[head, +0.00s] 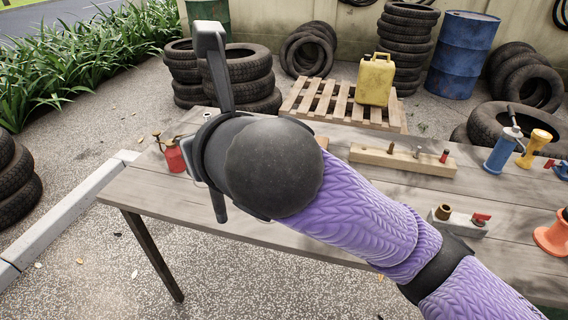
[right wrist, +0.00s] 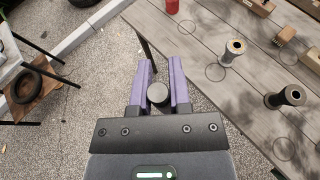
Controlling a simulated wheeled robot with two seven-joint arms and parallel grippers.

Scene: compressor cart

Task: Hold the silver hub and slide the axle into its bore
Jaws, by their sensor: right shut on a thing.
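My right gripper (right wrist: 160,75) is in the right wrist view. Its two purple fingers are shut on a dark round piece (right wrist: 158,95), seen end-on, which looks like the axle. Pavement shows behind it, beside the table's edge. A grey metal cylinder with an open bore (right wrist: 233,48), apparently the silver hub, stands upright on the table to the right, apart from the gripper. A darker bored cylinder (right wrist: 290,95) stands nearer. In the head view my right wrist hides the fingers, the held piece and the table behind it. My left gripper is in neither view.
The wooden table (head: 135,195) has a red oil can (head: 174,158) at its left end. A wooden beam with pegs (head: 375,157) lies at the back. A grey block (head: 460,228) with a brass bush and red piece, and a blue can (head: 500,152), stand right.

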